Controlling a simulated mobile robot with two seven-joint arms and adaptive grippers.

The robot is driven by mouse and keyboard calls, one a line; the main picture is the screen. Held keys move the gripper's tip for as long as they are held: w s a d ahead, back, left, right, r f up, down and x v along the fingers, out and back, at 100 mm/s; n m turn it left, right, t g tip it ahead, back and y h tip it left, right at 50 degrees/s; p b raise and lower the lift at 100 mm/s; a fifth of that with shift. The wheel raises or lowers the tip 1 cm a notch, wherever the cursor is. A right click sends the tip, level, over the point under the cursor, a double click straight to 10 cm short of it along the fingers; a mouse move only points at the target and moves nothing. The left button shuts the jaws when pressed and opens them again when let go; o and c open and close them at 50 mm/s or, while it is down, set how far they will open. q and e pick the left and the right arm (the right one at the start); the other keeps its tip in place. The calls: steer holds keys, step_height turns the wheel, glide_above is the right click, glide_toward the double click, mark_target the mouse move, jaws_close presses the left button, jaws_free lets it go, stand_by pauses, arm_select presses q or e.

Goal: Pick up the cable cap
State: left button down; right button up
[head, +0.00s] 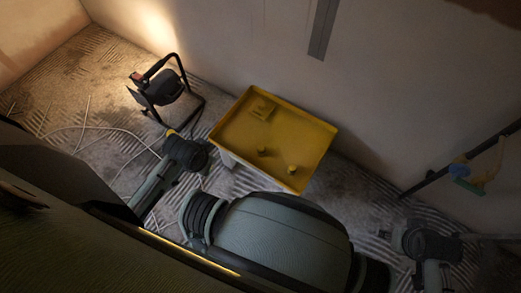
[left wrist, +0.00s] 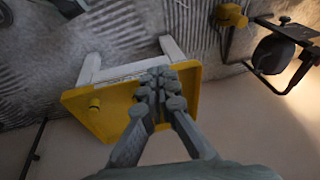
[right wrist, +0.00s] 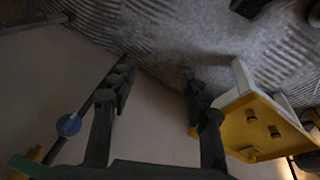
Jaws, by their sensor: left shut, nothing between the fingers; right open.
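Several small yellow pieces sit in a yellow tray (head: 235,118): a stubby cap (head: 292,170) near the front, a second cap (head: 263,152) to its left, and a square block (head: 262,107) at the back. I cannot tell which is the cable cap. The right wrist view also shows two caps (right wrist: 252,115) standing in the tray. My left gripper (left wrist: 160,85) is shut and empty; its fingers cover part of the tray, with one cap (left wrist: 95,104) visible left of them. My right gripper (right wrist: 155,88) is open and empty, with the tray to its right.
The tray rests on a pale stand (left wrist: 90,68). A black work lamp (head: 167,88) stands left of it, with a pale cable (head: 85,128) on the ridged floor. A dark bar (head: 430,175) with a blue disc (head: 459,166) is at the right. Plastered walls stand behind.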

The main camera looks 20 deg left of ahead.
mark_target(262, 149)
arm_select(q)
steer(key=shift+s, duration=0.1)
